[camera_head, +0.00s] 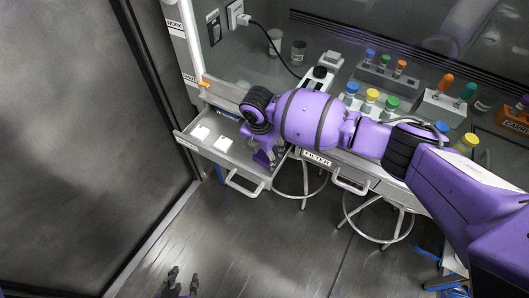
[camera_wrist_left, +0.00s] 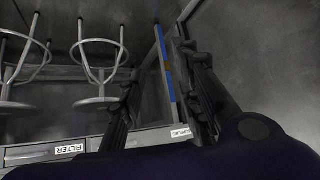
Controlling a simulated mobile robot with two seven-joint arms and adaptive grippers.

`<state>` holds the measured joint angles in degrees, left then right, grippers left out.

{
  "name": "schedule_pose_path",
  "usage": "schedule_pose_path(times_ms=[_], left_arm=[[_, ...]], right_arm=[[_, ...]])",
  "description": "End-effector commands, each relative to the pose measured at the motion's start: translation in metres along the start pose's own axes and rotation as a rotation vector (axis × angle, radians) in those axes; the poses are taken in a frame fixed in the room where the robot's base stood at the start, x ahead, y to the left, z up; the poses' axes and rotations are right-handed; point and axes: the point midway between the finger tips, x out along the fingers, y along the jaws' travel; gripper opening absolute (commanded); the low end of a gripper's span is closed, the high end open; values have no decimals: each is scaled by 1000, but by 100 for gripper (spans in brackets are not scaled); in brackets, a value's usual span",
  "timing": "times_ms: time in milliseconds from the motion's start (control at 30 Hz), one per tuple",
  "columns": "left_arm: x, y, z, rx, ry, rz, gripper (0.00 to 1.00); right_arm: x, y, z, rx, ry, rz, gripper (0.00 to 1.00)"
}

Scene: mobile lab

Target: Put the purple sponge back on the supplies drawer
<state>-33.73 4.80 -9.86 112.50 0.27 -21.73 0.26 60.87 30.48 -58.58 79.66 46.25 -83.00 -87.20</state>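The supplies drawer (camera_head: 238,165) is pulled out at the left of the bench, with white items lying inside. My right arm comes in from the right and bends down over the drawer's right end. Its dark gripper (camera_head: 277,150) is there, partly hidden by the arm. A small purple patch (camera_head: 262,158) shows beside these fingers; I cannot tell whether it is the sponge or part of my arm. My left gripper (camera_head: 182,282) is low at the bottom edge, away from the drawer. In the left wrist view its fingers (camera_wrist_left: 160,95) are apart with nothing between them.
The filter drawer (camera_head: 318,158) is shut to the right of the supplies drawer. Stools (camera_head: 375,240) stand below the bench. Racks with coloured caps (camera_head: 385,75) and cups (camera_head: 275,40) stand on the bench top. A dark wall is at left; the floor (camera_head: 250,250) before the drawer is clear.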

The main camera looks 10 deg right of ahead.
Motion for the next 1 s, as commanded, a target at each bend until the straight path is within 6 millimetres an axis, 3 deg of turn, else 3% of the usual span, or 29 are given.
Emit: schedule_pose_path(times_ms=[300,500,700,1000], left_arm=[[-2,3,-9,-2,10,6,31],[-5,4,-9,-4,8,8,31],[-7,2,-5,-1,-1,7,31],[-7,1,-4,5,-2,7,31]], right_arm=[[-68,2,2,-1,-6,6,58],[-102,1,1,-1,-3,5,58],[-115,0,0,0,-2,2,58],[-116,0,0,0,0,2,58]])
